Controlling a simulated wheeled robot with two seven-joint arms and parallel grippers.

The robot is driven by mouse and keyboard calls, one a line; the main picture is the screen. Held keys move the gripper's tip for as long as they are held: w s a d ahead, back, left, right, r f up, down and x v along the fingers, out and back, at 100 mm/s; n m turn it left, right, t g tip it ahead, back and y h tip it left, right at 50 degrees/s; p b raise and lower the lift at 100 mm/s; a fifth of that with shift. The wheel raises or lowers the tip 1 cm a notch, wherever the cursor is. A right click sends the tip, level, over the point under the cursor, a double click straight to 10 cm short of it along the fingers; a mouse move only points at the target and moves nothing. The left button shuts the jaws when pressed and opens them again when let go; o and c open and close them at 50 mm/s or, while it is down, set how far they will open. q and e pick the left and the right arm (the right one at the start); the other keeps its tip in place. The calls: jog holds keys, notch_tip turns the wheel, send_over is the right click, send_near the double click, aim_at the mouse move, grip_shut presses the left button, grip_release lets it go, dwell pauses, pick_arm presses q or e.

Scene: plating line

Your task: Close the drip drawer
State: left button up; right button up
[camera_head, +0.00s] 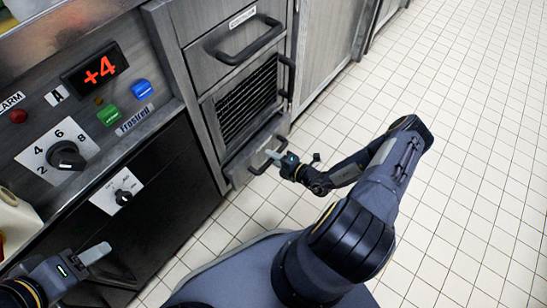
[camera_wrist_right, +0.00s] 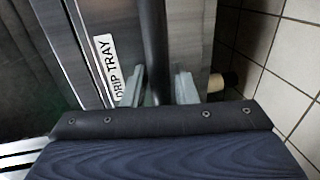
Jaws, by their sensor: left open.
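The drip drawer (camera_head: 236,173) is the low metal drawer at the bottom of the grey cabinet in the head view. Its front seems to stand out a little from the cabinet; how far I cannot tell. In the right wrist view its front carries a "DRIP TRAY" label (camera_wrist_right: 103,64), and its dark bar handle (camera_wrist_right: 153,40) runs down the picture. My right gripper (camera_head: 276,157) is at this handle, with its fingers (camera_wrist_right: 160,90) apart on either side of the bar. My left gripper (camera_head: 97,254) is open and empty at the lower left, in front of the black panel.
Above the drip drawer are a vent grille (camera_head: 247,100) and an upper drawer with a dark handle (camera_head: 250,42). A control panel with a red "+4" display (camera_head: 95,70) and knobs is at the left. The tiled floor (camera_head: 460,130) at the right is clear.

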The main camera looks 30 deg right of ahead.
aim_at(264, 160)
grip_shut()
jog(key=x, duration=0.2)
jog(key=r+x, duration=0.1)
jog(key=x, duration=0.1)
jog(key=shift+w+a+f, duration=0.1)
jog(key=shift+w, duration=0.15)
jog(key=shift+o, duration=1.7)
grip_release()
jog(key=shift+w, duration=0.1)
